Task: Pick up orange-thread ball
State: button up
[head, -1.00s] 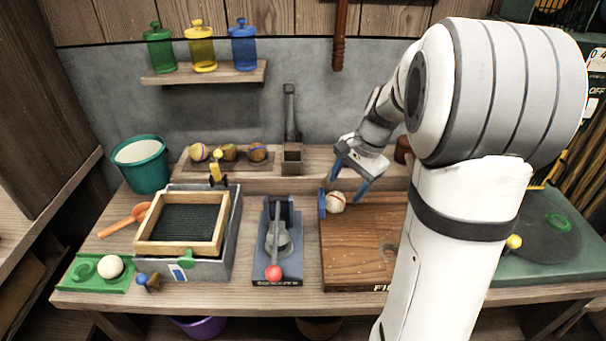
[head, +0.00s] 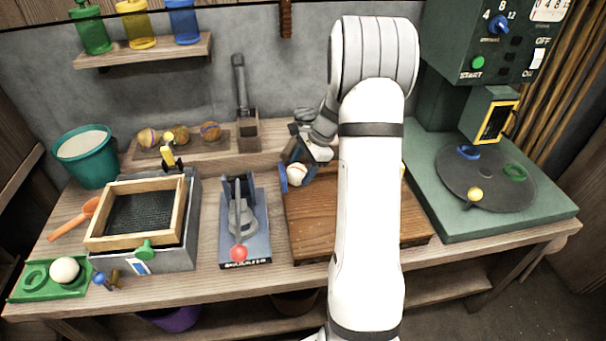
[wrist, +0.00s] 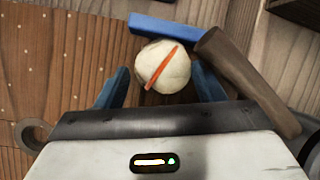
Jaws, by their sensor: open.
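The orange-thread ball (wrist: 163,66) is cream with one orange stripe in the wrist view. It rests against a blue block (wrist: 180,32) on the wooden board (wrist: 60,60). In the head view the ball (head: 297,174) sits at the board's back left corner, partly hidden by my gripper. My gripper (wrist: 160,78) is open, with one blue finger on each side of the ball's near part. I see no clear contact between the fingers and the ball.
A brown wooden cylinder (wrist: 240,75) lies close to the right finger. Several striped balls sit in a rack (head: 225,137) at the back. A grey press-like tool (head: 243,215) stands left of the board, and a green machine (head: 445,225) stands right.

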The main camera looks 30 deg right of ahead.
jog(key=shift+x, duration=1.05)
jog(key=shift+s, duration=0.1)
jog(key=shift+c, duration=0.4)
jog(key=shift+s, duration=0.1)
jog(key=c, duration=0.7)
